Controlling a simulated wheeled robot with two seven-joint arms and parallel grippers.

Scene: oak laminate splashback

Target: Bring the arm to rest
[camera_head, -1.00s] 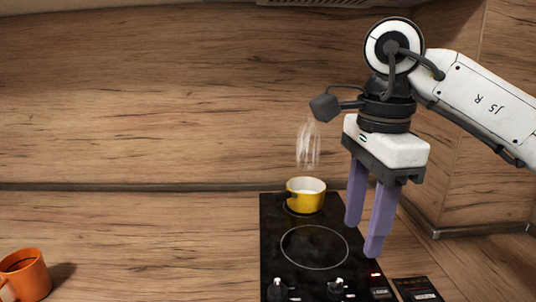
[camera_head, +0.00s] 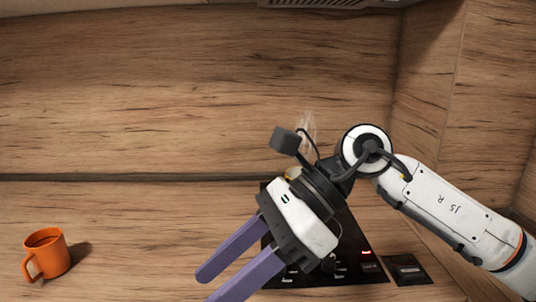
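My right arm comes in from the right. Its gripper (camera_head: 209,287) has two purple fingers, which point down and to the left with a gap between them and nothing in it. The gripper is in front of the left part of the black cooktop (camera_head: 352,240), and its fingers reach past the cooktop's left edge in the picture. The lower fingertip is at the bottom edge of the view. My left gripper is not in view.
A yellow pot (camera_head: 293,172) with steam above it is almost wholly hidden behind my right wrist. An orange mug (camera_head: 46,256) stands on the wood counter at the left. A small black panel (camera_head: 405,269) lies right of the cooktop. The counter between mug and fingers is clear.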

